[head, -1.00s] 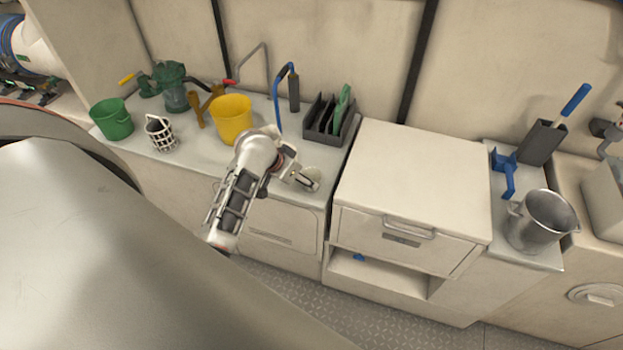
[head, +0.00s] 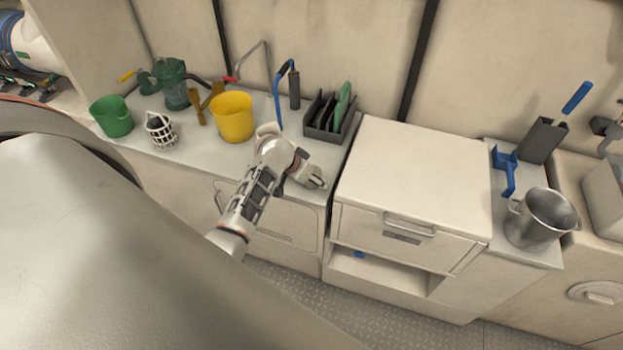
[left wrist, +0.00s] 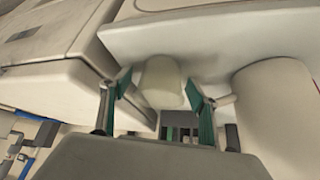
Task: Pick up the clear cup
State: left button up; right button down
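The clear cup (left wrist: 161,82) looks pale and translucent in the left wrist view, between the two green-padded fingers of my left gripper (left wrist: 158,84). The fingers are apart, one on each side of the cup, with a small gap showing at the left finger. I cannot tell whether the right finger touches it. In the head view my left gripper (head: 317,181) is over the front right corner of the counter (head: 200,158), and the cup is mostly hidden by it. My right gripper is not in view.
A white drawer cabinet (head: 410,180) stands just right of my left gripper. Behind it are a dark slotted rack (head: 322,133) and a yellow bucket (head: 232,118). A white basket (head: 161,132) and green bucket (head: 111,118) are further left. A metal pitcher (head: 540,220) is far right.

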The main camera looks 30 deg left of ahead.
pick_arm(q)
jog(key=c, duration=0.8)
jog(key=shift+c, duration=0.2)
